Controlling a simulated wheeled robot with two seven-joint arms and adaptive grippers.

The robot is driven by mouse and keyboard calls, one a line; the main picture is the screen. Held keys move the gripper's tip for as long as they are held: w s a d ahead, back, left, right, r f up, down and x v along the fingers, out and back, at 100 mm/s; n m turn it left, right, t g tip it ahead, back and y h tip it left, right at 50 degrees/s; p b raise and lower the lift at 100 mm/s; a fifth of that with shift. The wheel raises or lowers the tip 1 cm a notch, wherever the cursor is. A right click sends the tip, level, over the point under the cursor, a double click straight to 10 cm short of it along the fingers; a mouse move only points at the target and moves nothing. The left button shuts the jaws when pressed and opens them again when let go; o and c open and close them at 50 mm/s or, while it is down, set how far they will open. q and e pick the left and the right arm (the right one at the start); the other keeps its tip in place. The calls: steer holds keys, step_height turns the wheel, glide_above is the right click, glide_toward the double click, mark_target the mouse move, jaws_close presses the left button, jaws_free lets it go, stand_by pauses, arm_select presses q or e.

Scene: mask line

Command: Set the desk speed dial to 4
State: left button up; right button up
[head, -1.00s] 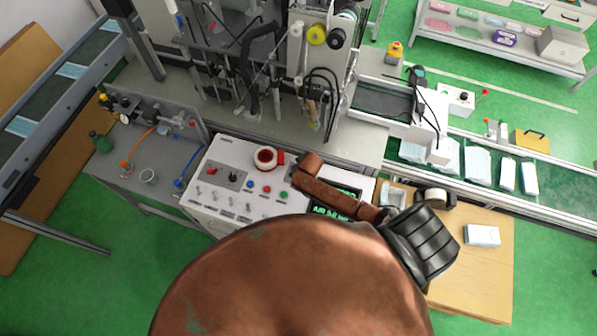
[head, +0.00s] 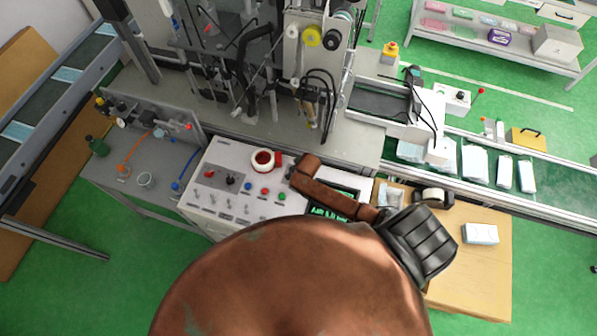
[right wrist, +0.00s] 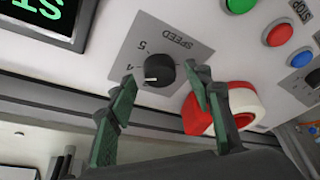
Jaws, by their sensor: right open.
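The speed dial (right wrist: 159,73) is a black round knob with a white pointer line, on a grey plate marked SPEED. In the right wrist view its pointer faces left and slightly down, near the 4 mark, which a finger partly covers; a 5 shows above. The exact setting is hard to tell. My right gripper (right wrist: 164,80) is open, with one finger on each side of the dial in that view; I cannot tell whether they touch it. In the head view my brown arm covers the dial area of the white control panel (head: 222,155). My left gripper is not in view.
A red and white round part (right wrist: 228,104) sits close beside the right finger. Red, green and blue buttons (right wrist: 277,35) lie farther right, and a green-lettered display (right wrist: 40,14) is at upper left. Toggle switches (head: 228,207) line the panel's front. A conveyor (head: 500,190) runs to the right.

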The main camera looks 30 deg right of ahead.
steer(key=v, duration=1.1)
steer(key=shift+s, duration=0.1)
